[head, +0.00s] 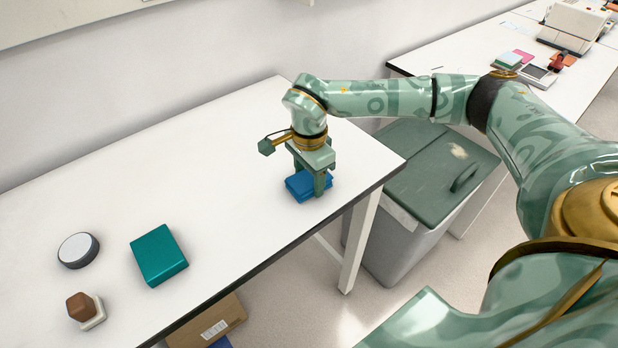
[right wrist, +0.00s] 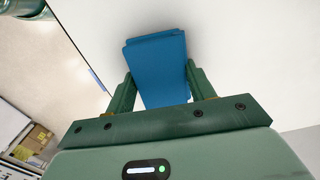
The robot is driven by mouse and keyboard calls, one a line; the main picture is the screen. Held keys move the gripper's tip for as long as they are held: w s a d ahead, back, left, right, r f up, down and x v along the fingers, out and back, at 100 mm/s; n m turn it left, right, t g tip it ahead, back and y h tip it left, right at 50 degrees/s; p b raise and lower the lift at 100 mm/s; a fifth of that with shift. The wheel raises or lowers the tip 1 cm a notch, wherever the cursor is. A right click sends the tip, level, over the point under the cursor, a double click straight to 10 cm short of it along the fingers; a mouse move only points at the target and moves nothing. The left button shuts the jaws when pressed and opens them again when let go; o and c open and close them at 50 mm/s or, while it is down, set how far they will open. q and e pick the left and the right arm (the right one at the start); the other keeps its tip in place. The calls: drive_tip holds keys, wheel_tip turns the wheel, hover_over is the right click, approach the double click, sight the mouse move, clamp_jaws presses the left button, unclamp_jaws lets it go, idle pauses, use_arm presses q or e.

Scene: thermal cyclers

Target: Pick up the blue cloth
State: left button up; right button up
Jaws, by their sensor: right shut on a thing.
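The blue cloth (head: 301,187) is a folded flat stack on the white table, near its right end. It also shows in the right wrist view (right wrist: 158,62), between the two fingers. My right gripper (head: 311,186) points down over the cloth and is shut on it, with a finger on either side. From these views I cannot tell whether the cloth touches the table or is slightly raised. My left gripper is not in view.
A teal box (head: 158,254), a round grey-rimmed disc (head: 78,250) and a brown-topped item (head: 84,308) stand at the table's left. A grey bin (head: 430,180) with a green lid stands beyond the table's right edge. The table's middle is clear.

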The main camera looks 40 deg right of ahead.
wheel_tip(320, 180, up, 3)
drive_tip(key=shift+f+p, duration=0.1)
drive_tip(key=shift+p, duration=0.45)
drive_tip(key=s+d+r+p, duration=0.2)
drive_tip(key=s+r+p, duration=0.1)
drive_tip(key=s+r, duration=0.7)
drive_tip(key=s, duration=0.3)
drive_tip(key=shift+s+p, duration=0.3)
drive_tip(key=shift+s, duration=0.1)
